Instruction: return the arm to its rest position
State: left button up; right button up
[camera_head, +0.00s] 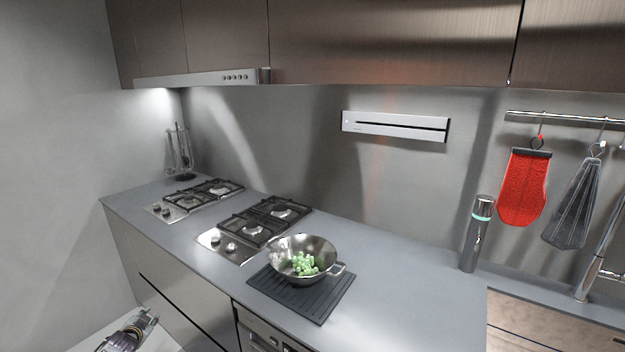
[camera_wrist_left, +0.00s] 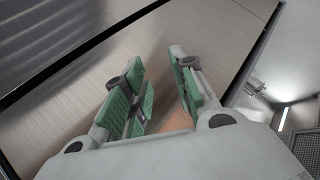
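My left gripper (camera_head: 143,325) shows at the lower left edge of the head view, below the counter level and in front of the lower cabinets. In the left wrist view its two fingers with green pads (camera_wrist_left: 163,80) stand apart, with nothing held between them. A plain brushed panel fills much of the view behind them. My right gripper is in neither view.
A steel wok (camera_head: 330,257) holding a green bunch stands on a black ribbed mat (camera_head: 318,306) on the grey counter (camera_head: 410,290). Two gas hobs (camera_head: 262,222) lie behind and left. A tall cylinder (camera_head: 474,240) stands at the right. The space around my left gripper looks clear.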

pick_arm(q)
jog(key=s+d+f+n+g+h, duration=0.1)
jog(key=s+d+f+g, duration=0.35)
jog(key=s+f, duration=1.05)
jog(key=s+d+f+g, duration=0.1)
jog(key=s+d+f, duration=0.6)
jog(key=s+f, duration=0.7)
jog(key=s+d+f+g+h, duration=0.1)
jog(key=s+d+f, duration=0.4)
jog(key=s, duration=0.6)
jog(key=s+d+f+n+g, duration=0.1)
jog(key=s+d+f+g, duration=0.1)
jog(key=s+d+f, duration=0.2)
jog(key=s+d+f+g+h, duration=0.1)
jog(key=s+d+f, duration=0.4)
jog(key=s+d, duration=0.5)
jog(key=s+g, duration=0.1)
jog(key=s, duration=0.8)
jog(key=shift+s+f+h, duration=0.3)
jog(key=shift+s+f, duration=0.05)
